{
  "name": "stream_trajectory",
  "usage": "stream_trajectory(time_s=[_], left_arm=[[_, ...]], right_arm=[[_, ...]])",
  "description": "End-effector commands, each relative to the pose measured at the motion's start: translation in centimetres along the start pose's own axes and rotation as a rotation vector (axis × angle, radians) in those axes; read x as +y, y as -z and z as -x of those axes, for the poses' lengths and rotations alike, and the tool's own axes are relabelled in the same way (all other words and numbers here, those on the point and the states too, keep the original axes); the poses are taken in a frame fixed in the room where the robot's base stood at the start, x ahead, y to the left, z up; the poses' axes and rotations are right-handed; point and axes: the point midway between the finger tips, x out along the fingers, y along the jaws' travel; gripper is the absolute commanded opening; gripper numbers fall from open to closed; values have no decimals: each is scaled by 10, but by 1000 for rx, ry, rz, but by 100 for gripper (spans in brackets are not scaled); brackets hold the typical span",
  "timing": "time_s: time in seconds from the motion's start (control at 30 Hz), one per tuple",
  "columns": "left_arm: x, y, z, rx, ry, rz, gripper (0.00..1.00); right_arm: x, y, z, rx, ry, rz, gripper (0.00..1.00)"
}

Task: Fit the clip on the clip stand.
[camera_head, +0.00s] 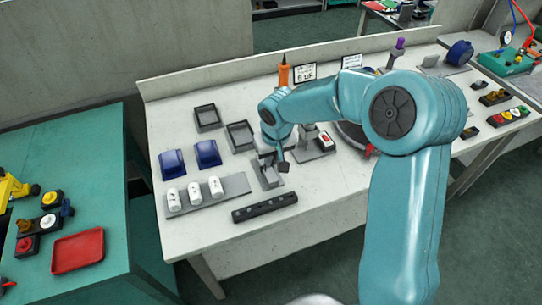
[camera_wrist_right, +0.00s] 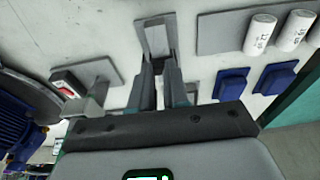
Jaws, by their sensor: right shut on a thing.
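My right gripper (camera_head: 275,164) reaches down over a small grey stand (camera_head: 267,180), which I take to be the clip stand, near the middle of the bench. In the right wrist view its two fingers (camera_wrist_right: 159,66) are close together at the grey stand (camera_wrist_right: 156,38). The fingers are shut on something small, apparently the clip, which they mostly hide. I cannot tell whether it touches the stand. My left gripper is not in view.
Left of the stand, a grey plate (camera_head: 237,183) carries white cylinders (camera_head: 194,193), with blue blocks (camera_head: 208,153) behind. A black bar (camera_head: 264,207) lies in front. A base with a red switch (camera_head: 325,141) stands close right. Dark trays (camera_head: 207,117) sit further back.

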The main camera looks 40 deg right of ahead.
Motion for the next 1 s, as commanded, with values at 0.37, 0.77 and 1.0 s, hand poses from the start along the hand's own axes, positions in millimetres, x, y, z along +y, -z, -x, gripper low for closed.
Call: stream_trajectory(time_s=[0.37, 0.77, 1.0], left_arm=[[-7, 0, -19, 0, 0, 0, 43], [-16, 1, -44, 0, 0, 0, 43], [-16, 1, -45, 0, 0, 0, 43]], right_arm=[[2, -6, -29, -1, 0, -1, 0], [-1, -13, -62, 0, 0, 0, 0], [-2, -13, -62, 0, 0, 0, 0]])
